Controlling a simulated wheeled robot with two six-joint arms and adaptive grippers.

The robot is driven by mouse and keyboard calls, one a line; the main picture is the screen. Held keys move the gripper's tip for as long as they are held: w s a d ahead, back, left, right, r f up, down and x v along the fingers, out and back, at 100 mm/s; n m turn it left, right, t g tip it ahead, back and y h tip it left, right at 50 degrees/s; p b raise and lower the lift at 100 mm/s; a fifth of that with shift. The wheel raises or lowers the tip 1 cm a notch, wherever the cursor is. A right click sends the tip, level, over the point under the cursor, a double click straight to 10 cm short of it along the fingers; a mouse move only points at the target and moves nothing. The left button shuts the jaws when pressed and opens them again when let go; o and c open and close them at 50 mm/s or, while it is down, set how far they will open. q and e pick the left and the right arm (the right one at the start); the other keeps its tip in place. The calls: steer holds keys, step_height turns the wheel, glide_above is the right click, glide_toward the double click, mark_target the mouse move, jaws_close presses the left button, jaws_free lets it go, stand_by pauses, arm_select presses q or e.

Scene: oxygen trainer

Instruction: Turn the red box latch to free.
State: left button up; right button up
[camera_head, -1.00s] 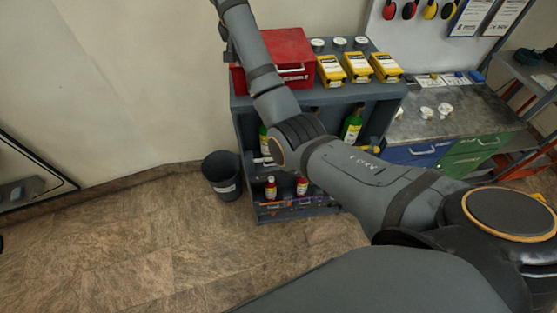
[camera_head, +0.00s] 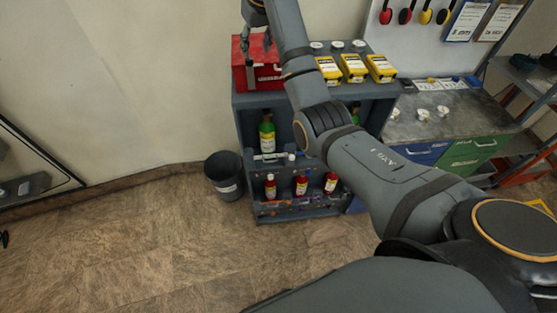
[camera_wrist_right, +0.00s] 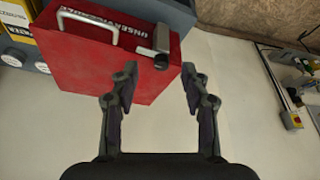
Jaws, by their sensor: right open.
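The red box (camera_head: 268,78) stands on the left end of the grey shelf unit's top in the head view. In the right wrist view the red box (camera_wrist_right: 75,62) fills the upper left, with a light handle (camera_wrist_right: 88,25) and white lettering. Its grey metal latch (camera_wrist_right: 160,42) sits at the box's right edge. My right gripper (camera_head: 256,44) is above the box's left part in the head view. In the wrist view the open, empty right gripper (camera_wrist_right: 160,76) has its fingers on either side below the latch, apart from it. My left gripper is out of view.
Several yellow boxes (camera_head: 353,68) and white-lidded jars (camera_head: 337,46) stand on the shelf top right of the red box. Bottles (camera_head: 267,134) stand on lower shelves. A dark bin (camera_head: 224,175) is on the floor at left. A workbench (camera_head: 440,112) adjoins at right.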

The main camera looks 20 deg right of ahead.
arm_select(q)
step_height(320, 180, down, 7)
steer(key=b, duration=0.6)
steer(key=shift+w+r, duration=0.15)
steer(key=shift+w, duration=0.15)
arm_select(e)
steer(key=s+d+f, duration=0.1)
steer(key=s+f, duration=0.2)
steer(key=f, duration=1.8)
steer(key=s+d+f+g, duration=0.1)
steer(key=s+d+f, duration=0.1)
steer(key=f, duration=2)
steer(key=shift+s+m+h, duration=0.3)
steer(key=shift+s, duration=0.3)
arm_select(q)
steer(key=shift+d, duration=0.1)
